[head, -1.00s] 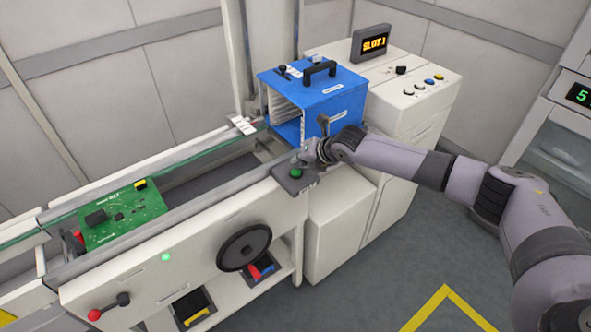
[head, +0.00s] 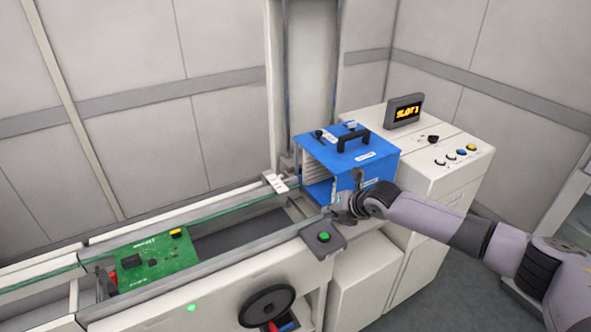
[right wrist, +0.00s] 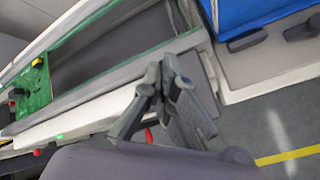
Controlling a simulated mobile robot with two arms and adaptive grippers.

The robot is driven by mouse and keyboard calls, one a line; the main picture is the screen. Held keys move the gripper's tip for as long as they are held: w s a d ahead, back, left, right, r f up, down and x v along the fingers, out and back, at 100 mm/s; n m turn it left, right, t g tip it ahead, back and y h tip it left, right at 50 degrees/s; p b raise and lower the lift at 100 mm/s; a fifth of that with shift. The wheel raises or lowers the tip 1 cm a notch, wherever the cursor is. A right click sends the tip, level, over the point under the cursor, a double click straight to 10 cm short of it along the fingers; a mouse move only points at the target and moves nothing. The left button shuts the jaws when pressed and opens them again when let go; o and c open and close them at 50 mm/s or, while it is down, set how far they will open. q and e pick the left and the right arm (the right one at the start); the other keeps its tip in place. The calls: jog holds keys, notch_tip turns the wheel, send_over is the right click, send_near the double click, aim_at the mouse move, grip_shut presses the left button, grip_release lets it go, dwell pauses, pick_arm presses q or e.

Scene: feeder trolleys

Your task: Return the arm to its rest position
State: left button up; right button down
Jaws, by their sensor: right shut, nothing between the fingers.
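My right arm comes in from the right in the head view. My right gripper (head: 347,205) is beside the front of the blue magazine box, close above the conveyor's end near the green button (head: 323,237). In the right wrist view the fingers of my right gripper (right wrist: 168,72) are together with nothing between them. The conveyor rail and the floor lie below them. My left gripper is not in view.
The blue magazine box (head: 345,150) stands by the conveyor's end, before a white cabinet (head: 455,170) with a "SLOT" display (head: 404,111). A green circuit board (head: 158,258) lies on the conveyor. A black handwheel (head: 266,306) sticks out at its front.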

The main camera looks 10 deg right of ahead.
jog(key=s+a+f+m+g+y, duration=0.1)
jog(key=s+a+f+m, duration=0.35)
jog(key=s+a, duration=0.55)
jog(key=s+a+f+m+g+y, duration=0.1)
jog(key=s+a+f+m+g, duration=0.15)
jog(key=s+a+m, duration=0.7)
jog(key=s+d+m+g+h, duration=0.1)
jog(key=s+d+m+h, duration=0.5)
jog(key=s+d+m, duration=1.3)
jog(key=s+f+n+g+b, duration=0.1)
jog(key=s+f+n+b, duration=0.1)
jog(key=f, duration=1.2)
jog(key=s+f+n+b, duration=0.1)
jog(key=s+f, duration=0.2)
jog(key=f, duration=1.2)
jog(key=s+d+f+g+b, duration=0.1)
jog(key=s+d+f+b, duration=0.1)
jog(key=s+f, duration=1.5)
notch_tip(320, 180, down, 3)
jog(key=shift+d+f+g+b, duration=0.1)
jog(key=shift+d+g+b, duration=0.25)
jog(key=shift+d, duration=0.25)
